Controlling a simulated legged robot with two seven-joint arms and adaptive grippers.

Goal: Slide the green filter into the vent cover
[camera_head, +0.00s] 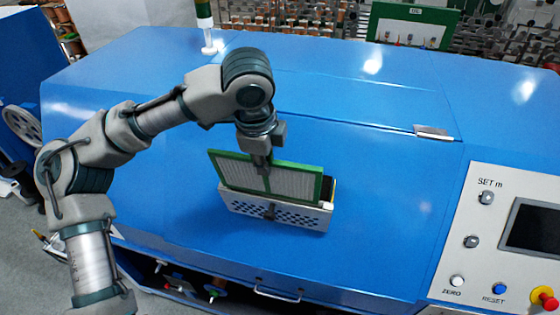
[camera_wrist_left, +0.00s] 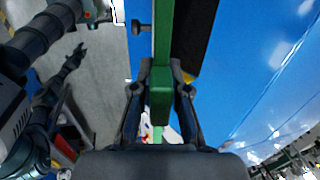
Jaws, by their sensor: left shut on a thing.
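The green filter (camera_head: 316,187) has a green frame around a pale pleated panel and stands nearly upright in the head view. My left gripper (camera_head: 263,166) is shut on the middle of its top edge. In the left wrist view, the fingers (camera_wrist_left: 160,92) clamp the green frame (camera_wrist_left: 163,40) from both sides. The vent cover (camera_head: 290,215) is a pale metal box with a perforated front and a small knob, lying on the blue machine. The filter's lower edge is hidden behind the cover's front, so its depth inside cannot be told. A dark gap shows at the cover's right end.
The blue machine top (camera_head: 380,190) is clear around the cover. A metal latch (camera_head: 434,133) lies to the right, and a control panel (camera_head: 500,240) with buttons and a screen is at far right. A handle (camera_head: 277,294) sits at the front edge.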

